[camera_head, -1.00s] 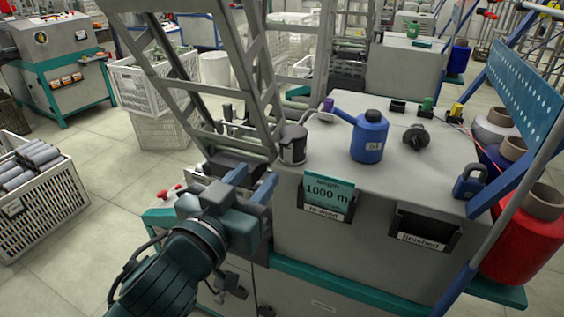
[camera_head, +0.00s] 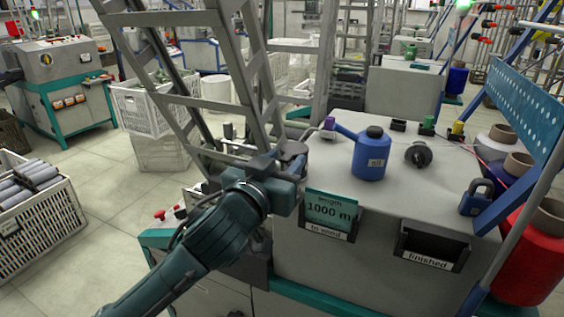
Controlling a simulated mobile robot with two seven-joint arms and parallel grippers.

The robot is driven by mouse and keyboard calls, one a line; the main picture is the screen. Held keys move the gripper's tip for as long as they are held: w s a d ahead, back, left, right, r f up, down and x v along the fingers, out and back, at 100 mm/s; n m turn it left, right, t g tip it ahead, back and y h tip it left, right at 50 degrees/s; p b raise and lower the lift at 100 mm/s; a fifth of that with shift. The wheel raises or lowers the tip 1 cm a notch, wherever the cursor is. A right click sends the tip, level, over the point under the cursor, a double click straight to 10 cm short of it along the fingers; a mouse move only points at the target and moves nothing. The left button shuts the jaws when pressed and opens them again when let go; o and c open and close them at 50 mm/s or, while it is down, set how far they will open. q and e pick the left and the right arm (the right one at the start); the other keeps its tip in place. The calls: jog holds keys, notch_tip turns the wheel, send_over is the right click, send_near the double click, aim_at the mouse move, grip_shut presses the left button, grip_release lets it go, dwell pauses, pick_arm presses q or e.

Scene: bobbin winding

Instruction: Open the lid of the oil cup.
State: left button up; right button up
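A small grey cylindrical cup with a darker top (camera_head: 292,149), which I take for the oil cup, stands at the left end of the grey machine top. Only its upper part shows, and I cannot tell how its lid stands. My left gripper (camera_head: 282,163) is right at the cup and covers most of its body. Whether its fingers touch the cup or are shut is hidden from this angle. My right gripper is not in view.
A blue oil can (camera_head: 371,157) with a spout stands right of the cup, beside a black knob (camera_head: 418,154). A blue padlock (camera_head: 476,198) is near the right edge. A slanted grey frame (camera_head: 185,95) rises close behind my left gripper. The front middle of the machine top is clear.

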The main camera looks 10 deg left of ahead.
pick_arm(q)
jog(key=shift+c, duration=0.5)
grip_shut()
jog(key=shift+r, duration=0.15)
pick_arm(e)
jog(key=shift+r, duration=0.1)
pick_arm(q)
jog(key=shift+r+p, duration=0.1)
jog(key=shift+p, duration=0.2)
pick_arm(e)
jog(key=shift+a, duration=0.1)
